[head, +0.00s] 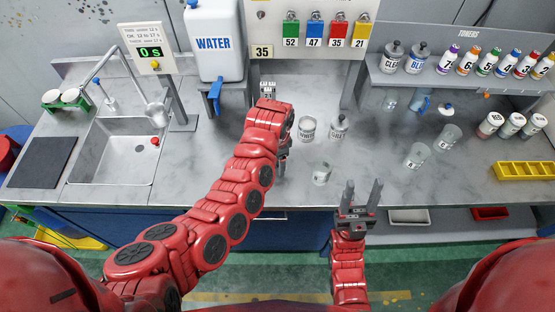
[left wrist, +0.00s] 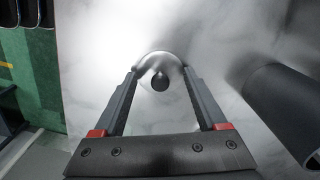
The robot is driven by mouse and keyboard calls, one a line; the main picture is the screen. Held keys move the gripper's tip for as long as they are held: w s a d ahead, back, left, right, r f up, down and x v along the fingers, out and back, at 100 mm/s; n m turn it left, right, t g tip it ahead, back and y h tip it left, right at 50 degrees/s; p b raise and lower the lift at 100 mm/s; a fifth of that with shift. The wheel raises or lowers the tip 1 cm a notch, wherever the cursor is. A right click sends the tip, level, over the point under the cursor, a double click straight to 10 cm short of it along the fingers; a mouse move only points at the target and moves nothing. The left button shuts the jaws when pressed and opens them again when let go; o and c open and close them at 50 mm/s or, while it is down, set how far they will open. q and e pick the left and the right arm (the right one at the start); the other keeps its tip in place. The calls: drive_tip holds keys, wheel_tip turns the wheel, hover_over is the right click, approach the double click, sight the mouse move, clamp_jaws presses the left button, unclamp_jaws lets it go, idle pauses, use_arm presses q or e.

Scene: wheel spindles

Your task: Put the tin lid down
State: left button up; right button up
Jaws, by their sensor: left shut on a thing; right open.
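The tin lid (left wrist: 158,64) is a round silvery disc with a dark knob. In the left wrist view it is between the fingertips of my left gripper (left wrist: 160,85), which is shut on it, above the grey marbled counter. I cannot tell whether the lid touches the counter. In the head view my left gripper (head: 283,152) points down over the counter, left of the tins, and the lid is not clearly visible there. My right gripper (head: 361,194) is open and empty at the counter's front edge.
A white-labelled tin (head: 307,129), a second labelled container (head: 339,126) and a small jar (head: 321,173) stand right of my left gripper. A sink (head: 115,150) is at left. Counter between sink and left arm is clear.

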sight(277, 162)
use_arm(q)
drive_tip(key=shift+f, duration=0.1)
drive_tip(key=o, duration=1.2)
drive_tip(key=shift+o, duration=0.2)
drive_tip(key=shift+r, duration=0.35)
wheel_tip(277, 162, up, 4)
drive_tip(key=shift+w+f+b, duration=0.1)
drive_tip(key=shift+f+b, duration=0.05)
drive_tip(key=shift+b, duration=1.1)
wheel_tip(277, 162, up, 8)
drive_tip(key=p, duration=0.1)
drive_tip(key=shift+p, duration=0.35)
